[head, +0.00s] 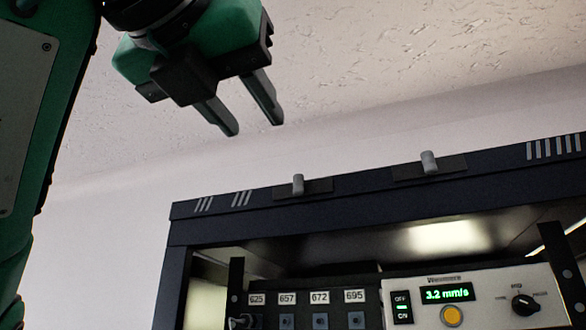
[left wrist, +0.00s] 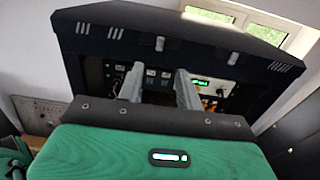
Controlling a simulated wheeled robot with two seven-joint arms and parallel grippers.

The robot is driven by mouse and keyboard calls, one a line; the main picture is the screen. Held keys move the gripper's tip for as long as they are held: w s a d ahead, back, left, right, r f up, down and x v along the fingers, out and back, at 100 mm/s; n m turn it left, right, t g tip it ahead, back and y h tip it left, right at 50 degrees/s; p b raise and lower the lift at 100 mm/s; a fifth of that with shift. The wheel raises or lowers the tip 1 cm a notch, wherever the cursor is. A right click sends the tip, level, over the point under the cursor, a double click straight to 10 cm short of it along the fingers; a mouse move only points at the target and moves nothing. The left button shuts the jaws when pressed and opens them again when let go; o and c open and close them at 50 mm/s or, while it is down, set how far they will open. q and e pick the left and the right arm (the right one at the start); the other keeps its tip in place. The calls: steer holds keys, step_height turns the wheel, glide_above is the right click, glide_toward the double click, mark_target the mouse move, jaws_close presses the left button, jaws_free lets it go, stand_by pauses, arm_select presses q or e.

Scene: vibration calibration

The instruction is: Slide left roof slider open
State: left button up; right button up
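The left roof slider (head: 298,185) is a small grey knob in a dark slot on the front roof edge of a dark cabinet (head: 176,262). It also shows in the left wrist view (left wrist: 159,44). The right roof slider (head: 429,162) is a similar grey knob further right, also seen in the left wrist view (left wrist: 233,58). My left gripper (head: 254,130) is above and left of the left slider, apart from it, with its two fingers spread and nothing between them. Its fingers also show in the left wrist view (left wrist: 158,88). My right gripper is in neither view.
Inside the cabinet are a panel with numbered labels (head: 306,298) and a white meter (head: 480,298) reading 3.2 mm/s, with a yellow button (head: 451,315) and a black knob (head: 525,305). Vent slits mark the roof edge. The space above the roof is clear. A window (left wrist: 240,15) is behind.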

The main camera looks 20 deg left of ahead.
mark_target(296, 178)
arm_select(q)
steer(key=w+p, duration=0.2)
steer(key=w, duration=0.4)
steer(key=w+p, duration=0.3)
steer(key=w, duration=0.3)
steer(key=shift+d+r, duration=0.1)
steer(key=shift+d, duration=0.1)
steer(key=shift+w+d+p, duration=0.1)
steer(key=shift+w+p, duration=0.3)
steer(key=shift+w, duration=0.25)
jaws_close()
